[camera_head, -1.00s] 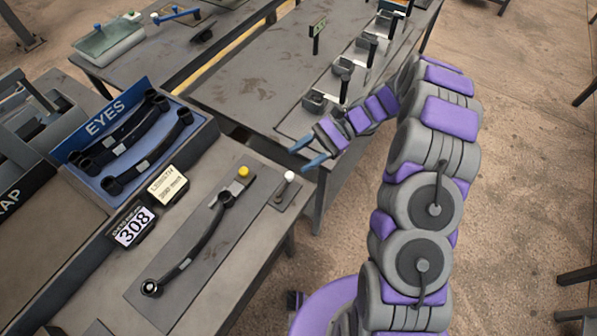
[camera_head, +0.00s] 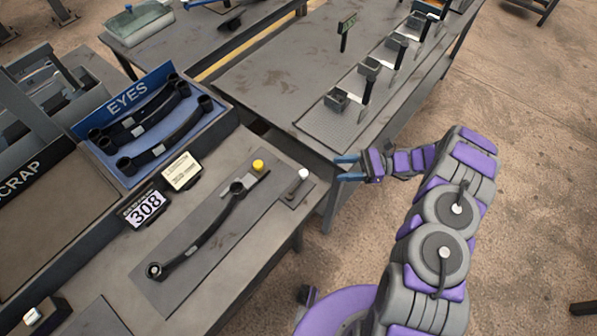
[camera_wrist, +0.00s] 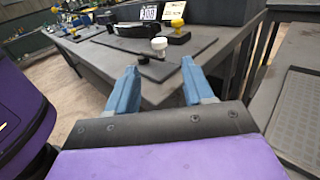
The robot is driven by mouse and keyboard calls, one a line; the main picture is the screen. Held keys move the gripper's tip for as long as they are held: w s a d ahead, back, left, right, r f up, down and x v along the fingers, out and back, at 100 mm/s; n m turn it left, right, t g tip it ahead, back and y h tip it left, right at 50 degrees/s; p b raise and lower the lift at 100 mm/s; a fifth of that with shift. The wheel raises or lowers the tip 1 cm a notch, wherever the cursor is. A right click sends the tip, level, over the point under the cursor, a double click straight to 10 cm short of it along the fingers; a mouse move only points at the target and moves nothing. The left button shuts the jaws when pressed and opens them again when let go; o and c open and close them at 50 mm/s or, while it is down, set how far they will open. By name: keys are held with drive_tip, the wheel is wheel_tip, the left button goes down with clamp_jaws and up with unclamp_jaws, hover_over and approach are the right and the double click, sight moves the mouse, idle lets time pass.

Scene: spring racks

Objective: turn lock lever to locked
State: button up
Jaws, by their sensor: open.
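A small lever with a white knob (camera_head: 303,173) stands on a narrow dark plate at the right edge of the near bench. In the wrist view the white knob (camera_wrist: 159,44) is ahead, between and beyond the fingertips, with a dark arm (camera_wrist: 143,60) low beside it. I cannot tell for certain that this is the lock lever. My gripper (camera_head: 347,167) is open and empty, right of the knob and apart from it, its blue fingers pointing left. Its fingers also show in the wrist view (camera_wrist: 160,82). A yellow knob (camera_head: 258,166) stands at the upper end of the spring plate.
A dark spring leaf (camera_head: 205,236) lies on the plate left of the lever. The EYES tray (camera_head: 118,166) and a 308 display (camera_head: 146,208) are further left. A second bench (camera_head: 275,80) with several small bins stands behind. Open floor lies right.

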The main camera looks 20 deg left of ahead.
drive_tip(key=b+x, duration=0.2)
drive_tip(key=x, duration=1.2)
drive_tip(key=shift+a, duration=0.15)
clamp_jaws()
